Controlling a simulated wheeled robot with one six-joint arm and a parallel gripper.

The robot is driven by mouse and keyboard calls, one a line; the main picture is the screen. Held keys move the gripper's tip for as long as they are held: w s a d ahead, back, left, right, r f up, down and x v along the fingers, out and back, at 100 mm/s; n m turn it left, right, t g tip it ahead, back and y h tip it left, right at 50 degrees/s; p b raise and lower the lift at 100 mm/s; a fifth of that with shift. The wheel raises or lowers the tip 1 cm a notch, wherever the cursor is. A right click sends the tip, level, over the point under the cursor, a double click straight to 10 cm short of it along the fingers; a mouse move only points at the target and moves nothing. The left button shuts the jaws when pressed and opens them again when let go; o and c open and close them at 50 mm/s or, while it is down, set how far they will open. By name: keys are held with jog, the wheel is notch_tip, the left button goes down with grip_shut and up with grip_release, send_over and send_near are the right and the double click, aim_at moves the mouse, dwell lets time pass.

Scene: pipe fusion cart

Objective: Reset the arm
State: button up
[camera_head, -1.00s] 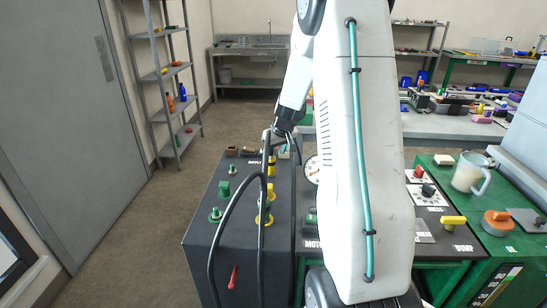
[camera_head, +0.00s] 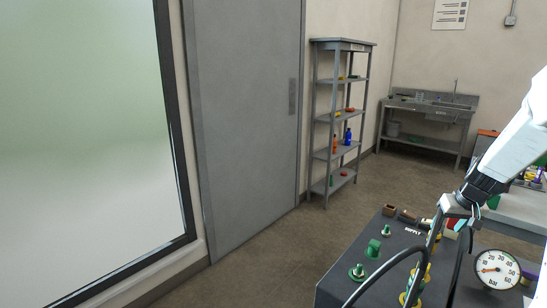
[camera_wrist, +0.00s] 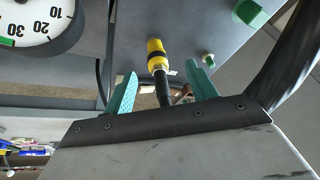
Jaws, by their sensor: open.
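My gripper (camera_head: 455,222) is at the right of the head view, above the dark cart top (camera_head: 343,280). In the wrist view its two teal fingers (camera_wrist: 161,88) are spread open with nothing gripped. A yellow and black hose fitting (camera_wrist: 157,56) shows in the gap between the fingers, apart from both. My white arm enters the head view from the right edge.
A pressure gauge (camera_head: 497,269) stands right of my gripper. Green valves (camera_head: 373,249) and a looping black hose (camera_head: 398,256) are on the cart's left. A shelf rack (camera_head: 314,120), grey door (camera_head: 245,110) and sink bench (camera_head: 430,105) stand behind. The floor left of the cart is clear.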

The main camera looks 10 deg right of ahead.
jog(key=s+a+r+n+g, duration=0.1)
jog(key=s+a+r, duration=0.3)
jog(key=s+a, duration=0.6)
jog(key=s+a+r+n, duration=0.1)
jog(key=s+a+r, duration=0.4)
jog(key=s+a, duration=0.5)
jog(key=s+a+r+n+g, duration=0.1)
jog(key=s+a+r, duration=0.4)
jog(key=s+a, duration=0.5)
jog(key=shift+a+r+g, duration=0.15)
jog(key=shift+a+g, duration=0.15)
jog(key=shift+a, duration=0.85)
jog(key=shift+s, duration=0.1)
jog(key=c, duration=0.5)
jog(key=shift+o, duration=0.2)
jog(key=shift+s, duration=0.1)
